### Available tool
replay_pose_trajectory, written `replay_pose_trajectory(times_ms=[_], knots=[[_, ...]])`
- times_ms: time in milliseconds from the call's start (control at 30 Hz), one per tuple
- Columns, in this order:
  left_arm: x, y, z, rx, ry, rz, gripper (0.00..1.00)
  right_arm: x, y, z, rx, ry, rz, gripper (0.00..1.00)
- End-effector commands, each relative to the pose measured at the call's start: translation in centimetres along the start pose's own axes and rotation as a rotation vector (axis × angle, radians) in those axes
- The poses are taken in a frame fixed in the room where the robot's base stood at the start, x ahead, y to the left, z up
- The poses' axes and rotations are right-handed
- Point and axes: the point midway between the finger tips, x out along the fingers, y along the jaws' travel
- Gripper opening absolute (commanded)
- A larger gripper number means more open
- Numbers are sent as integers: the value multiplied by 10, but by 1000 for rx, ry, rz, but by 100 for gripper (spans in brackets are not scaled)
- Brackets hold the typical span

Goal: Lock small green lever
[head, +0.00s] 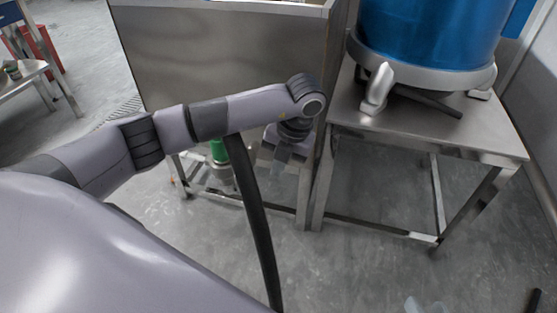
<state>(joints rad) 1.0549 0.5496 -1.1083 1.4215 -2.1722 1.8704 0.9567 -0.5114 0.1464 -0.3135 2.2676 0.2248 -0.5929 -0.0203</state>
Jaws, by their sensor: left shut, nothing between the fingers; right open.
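A small green part (219,151) shows below my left forearm, on metal fittings under the steel cabinet. It may be the small green lever; its handle shape and position cannot be made out, as my arm and a dark hose partly cover it. My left gripper (279,163) points down to the right of the green part, apart from it in the picture. It is shut and empty. My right gripper (425,306) shows only as pale fingertips at the bottom edge, open and far from the green part.
A steel cabinet (215,55) stands behind my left arm. A blue drum (430,30) rests on a steel table (430,130) at the right. A dark hose (256,215) hangs in front of the cabinet's legs. The floor (360,265) in front is clear.

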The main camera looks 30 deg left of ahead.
Motion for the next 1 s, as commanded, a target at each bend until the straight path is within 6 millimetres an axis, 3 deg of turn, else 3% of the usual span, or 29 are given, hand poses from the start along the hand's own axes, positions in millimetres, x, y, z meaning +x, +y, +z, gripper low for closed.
replay_pose_trajectory(times_ms=[33, 267, 500, 1000], knots=[[17, -1, -1, -1, 4, 1, 0, 4, -1, 3, 12, 7, -13, 43], [64, -1, -1, -1, 3, 0, 0, 12, -11, 4, 66, 27, -71, 43], [76, 28, 0, 0, 0, -2, 0, 13, -13, 4, 73, 41, -86, 43], [78, 35, 0, 1, 1, -1, 0, 12, -13, 2, 66, 45, -83, 43]])
